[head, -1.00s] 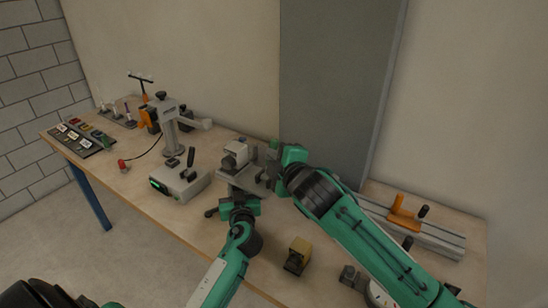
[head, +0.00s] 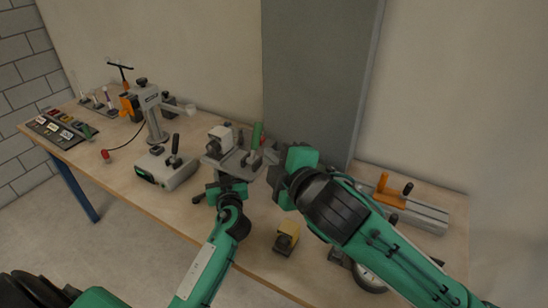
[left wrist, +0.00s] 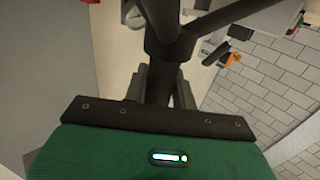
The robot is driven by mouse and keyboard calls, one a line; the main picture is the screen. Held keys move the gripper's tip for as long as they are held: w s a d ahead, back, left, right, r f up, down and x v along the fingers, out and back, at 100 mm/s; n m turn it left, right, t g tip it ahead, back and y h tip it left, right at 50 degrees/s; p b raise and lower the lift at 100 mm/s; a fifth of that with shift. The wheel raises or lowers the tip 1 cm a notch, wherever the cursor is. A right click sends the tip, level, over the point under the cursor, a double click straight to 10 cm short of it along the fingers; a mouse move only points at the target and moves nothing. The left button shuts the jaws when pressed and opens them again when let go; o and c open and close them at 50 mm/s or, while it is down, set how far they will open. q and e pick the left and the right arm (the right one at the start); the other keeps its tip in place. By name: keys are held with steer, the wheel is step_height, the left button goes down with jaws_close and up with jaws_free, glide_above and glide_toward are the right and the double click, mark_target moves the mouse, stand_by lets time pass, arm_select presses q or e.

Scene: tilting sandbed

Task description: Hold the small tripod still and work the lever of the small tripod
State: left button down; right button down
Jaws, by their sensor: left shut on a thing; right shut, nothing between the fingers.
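The small tripod (head: 226,160) stands near the middle of the bench in the head view, with a grey plate on top and a pale block-like head on it. A green-handled lever (head: 256,136) stands nearly upright at its right side. My left gripper (head: 228,179) is shut on the tripod below the plate. The left wrist view shows the dark tripod column (left wrist: 162,84) between the fingers, with legs spreading above. My right gripper (head: 271,157) is shut and empty, just right of the lever, with a small gap apparent between them.
A grey box with a black lever (head: 168,168) and a clamp stand (head: 155,122) are to the left. A yellow-and-black block (head: 286,238) sits near the front edge. A grey rail with an orange handle (head: 410,208) lies right, partly behind my right arm. A grey panel (head: 318,80) stands behind.

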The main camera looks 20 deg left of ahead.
stand_by(0.4)
arm_select(q)
steer(key=c, duration=1.1)
jaws_free()
steer(key=shift+o, duration=0.2)
